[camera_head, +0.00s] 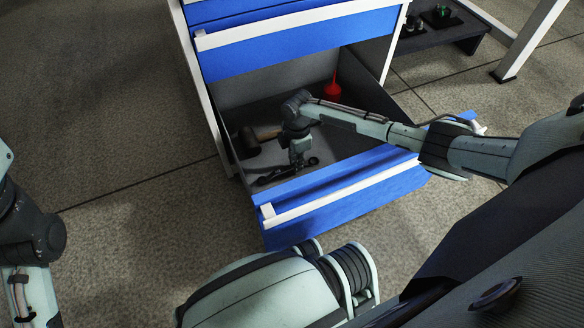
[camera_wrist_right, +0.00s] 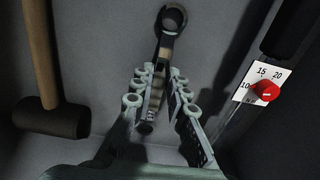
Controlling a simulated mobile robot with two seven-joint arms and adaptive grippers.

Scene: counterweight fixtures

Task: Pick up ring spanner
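The ring spanner in the right wrist view (camera_wrist_right: 170,45) is dark, with its ring end at the top and its shaft running down between the fingers. My right gripper (camera_wrist_right: 160,78) is open, with one finger on each side of the shaft. I cannot tell whether the fingers touch it. In the head view my right gripper (camera_head: 298,160) reaches down into the open blue drawer, near its front wall. Dark tool shapes lie by it, and I cannot tell which is the spanner. My left gripper is out of view.
A mallet with a wooden handle (camera_wrist_right: 40,60) lies left of the spanner. A dark item with a white number label (camera_wrist_right: 262,78) and red part lies to the right. The drawer front (camera_head: 345,195) and side walls surround my gripper.

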